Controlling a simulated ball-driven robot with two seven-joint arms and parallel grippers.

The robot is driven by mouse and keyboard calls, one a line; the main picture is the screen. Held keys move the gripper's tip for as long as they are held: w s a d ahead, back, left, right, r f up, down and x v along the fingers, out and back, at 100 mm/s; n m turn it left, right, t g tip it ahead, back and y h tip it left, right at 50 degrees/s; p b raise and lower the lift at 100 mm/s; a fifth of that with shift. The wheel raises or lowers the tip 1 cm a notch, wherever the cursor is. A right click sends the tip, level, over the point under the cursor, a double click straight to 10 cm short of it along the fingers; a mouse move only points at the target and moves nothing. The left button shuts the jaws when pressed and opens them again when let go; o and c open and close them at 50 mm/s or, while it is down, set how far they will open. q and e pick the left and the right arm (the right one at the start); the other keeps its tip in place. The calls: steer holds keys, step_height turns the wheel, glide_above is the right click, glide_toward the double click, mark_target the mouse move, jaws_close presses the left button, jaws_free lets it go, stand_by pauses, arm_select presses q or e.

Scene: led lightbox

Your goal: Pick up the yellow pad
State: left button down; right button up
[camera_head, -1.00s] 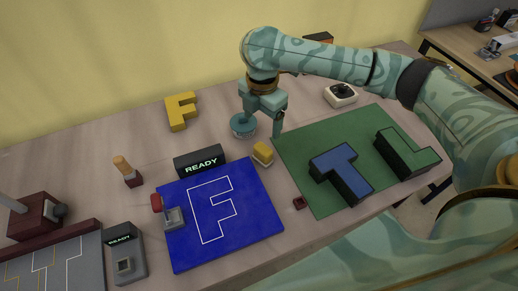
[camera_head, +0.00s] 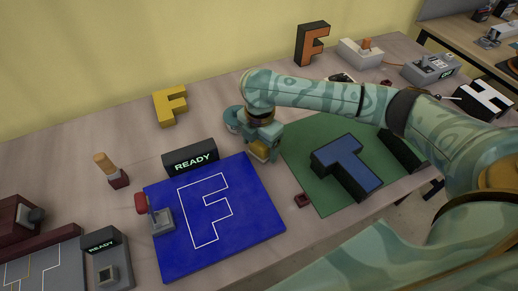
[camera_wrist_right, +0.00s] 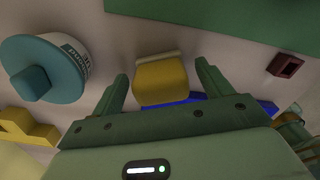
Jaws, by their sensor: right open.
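The yellow pad (camera_head: 260,153) is on the table just behind the blue board and beside the green mat, partly hidden by my right gripper (camera_head: 264,140) in the head view. In the right wrist view the yellow pad (camera_wrist_right: 161,82) shows between the two fingers of my right gripper (camera_wrist_right: 162,72). The fingers are apart, with a gap on each side of the pad. A paler band runs along one edge of the pad. My left gripper is not in view.
The blue board (camera_head: 262,222) with an F outline and a black READY box (camera_head: 192,160) are to the left. A teal-lidded round container (camera_wrist_right: 42,68) is close to the gripper.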

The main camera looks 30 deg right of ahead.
steer(key=shift+r, duration=0.1)
steer(key=c, duration=1.1)
steer(key=shift+c, duration=0.2)
steer(key=shift+r+p, duration=0.35)
steer(key=shift+r, duration=0.15)
step_height(320, 180, up, 3)
steer(key=shift+p, duration=0.95)
steer(key=s+d+r+p, duration=0.1)
steer(key=s+r+p, duration=0.2)
steer(key=s, duration=0.4)
steer(key=s+d+r+p, duration=0.2)
steer(key=s+r+p, duration=0.1)
steer(key=s+r, duration=0.3)
steer(key=shift+s+d, duration=0.25)
steer(key=shift+s, duration=0.1)
steer(key=shift+o, duration=0.8)
